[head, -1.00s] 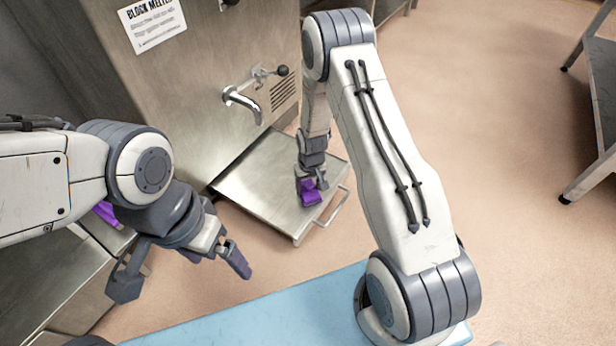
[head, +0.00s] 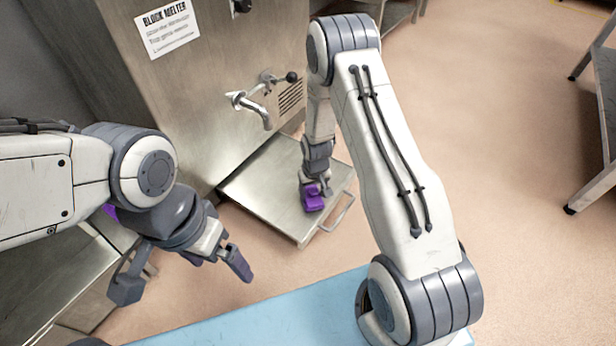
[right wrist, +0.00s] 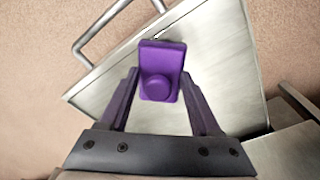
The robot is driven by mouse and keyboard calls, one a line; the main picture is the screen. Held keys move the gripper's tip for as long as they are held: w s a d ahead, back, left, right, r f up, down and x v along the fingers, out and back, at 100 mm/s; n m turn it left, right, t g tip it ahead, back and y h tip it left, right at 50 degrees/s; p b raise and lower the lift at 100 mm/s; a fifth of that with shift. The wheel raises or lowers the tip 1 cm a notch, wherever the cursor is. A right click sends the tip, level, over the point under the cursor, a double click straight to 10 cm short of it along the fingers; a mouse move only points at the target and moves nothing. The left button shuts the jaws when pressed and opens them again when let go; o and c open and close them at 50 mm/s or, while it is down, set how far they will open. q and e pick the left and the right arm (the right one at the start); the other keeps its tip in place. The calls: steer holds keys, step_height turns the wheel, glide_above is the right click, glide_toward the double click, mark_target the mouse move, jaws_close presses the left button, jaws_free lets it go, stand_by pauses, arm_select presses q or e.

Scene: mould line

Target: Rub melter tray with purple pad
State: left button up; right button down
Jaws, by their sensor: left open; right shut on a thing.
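The melter tray (head: 262,192) is a flat steel tray with a wire handle, at the foot of the block melter in the head view. It also fills much of the right wrist view (right wrist: 215,60). The purple pad (head: 313,203) is at the tray's right part, near the handle. My right gripper (head: 314,187) is shut on the pad; in the right wrist view the pad (right wrist: 162,62) sits between the fingertips with its round knob towards me. Whether the pad's underside touches the tray is hidden. My left gripper (head: 222,258) is open and empty, over the floor left of the tray.
The block melter (head: 215,90) stands behind the tray, its tap (head: 255,105) sticking out above it. A light blue surface (head: 270,312) lies in front. A steel bench (head: 50,280) is at the left and a metal rack (head: 595,185) at the far right.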

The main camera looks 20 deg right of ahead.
steer(key=r, duration=0.1)
steer(key=r+p, duration=0.1)
steer(key=a+r+p, duration=0.1)
steer(key=shift+w, duration=0.25)
steer(key=shift+w+r+p, duration=0.1)
steer(key=shift+r+p, duration=1.4)
